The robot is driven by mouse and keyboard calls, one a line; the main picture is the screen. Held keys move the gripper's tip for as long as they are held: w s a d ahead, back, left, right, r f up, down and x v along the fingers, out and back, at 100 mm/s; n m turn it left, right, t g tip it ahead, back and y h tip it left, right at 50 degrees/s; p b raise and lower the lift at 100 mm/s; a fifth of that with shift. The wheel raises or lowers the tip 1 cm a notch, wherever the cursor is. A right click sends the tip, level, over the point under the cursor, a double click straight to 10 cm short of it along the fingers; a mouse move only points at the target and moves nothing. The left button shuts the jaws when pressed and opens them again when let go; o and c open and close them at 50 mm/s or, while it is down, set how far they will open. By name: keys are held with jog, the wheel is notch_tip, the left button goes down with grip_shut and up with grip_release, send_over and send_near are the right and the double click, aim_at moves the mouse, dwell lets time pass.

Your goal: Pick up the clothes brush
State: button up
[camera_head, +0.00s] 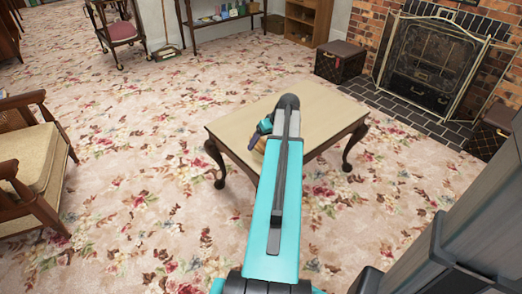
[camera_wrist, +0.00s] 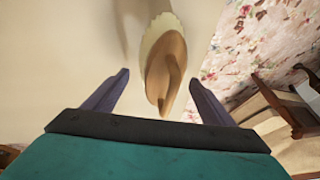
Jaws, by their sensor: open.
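The clothes brush (camera_wrist: 164,65) shows in the wrist view, with a brown wooden body and a pale bristle edge. It lies on the light wooden table (camera_head: 315,105), its near end reaching toward the space between my fingers. My gripper (camera_wrist: 158,92) is open, with one dark finger on each side of the brush's near end. I see no clear contact. In the head view my gripper (camera_head: 256,138) is over the table's left part. A small tan bit of the brush (camera_head: 260,145) shows just below it; my arm hides much of that area.
A wooden armchair (camera_head: 30,165) with a tan cushion stands at the left. A brick fireplace with a metal screen (camera_head: 435,60) is at the back right, with dark boxes (camera_head: 340,62) beside it. The right part of the tabletop looks clear. Floral carpet surrounds the table.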

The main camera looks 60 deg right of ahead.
jog(key=shift+x, duration=0.8)
jog(key=shift+c, duration=0.4)
jog(key=c, duration=1.1)
jog(key=shift+c, duration=0.2)
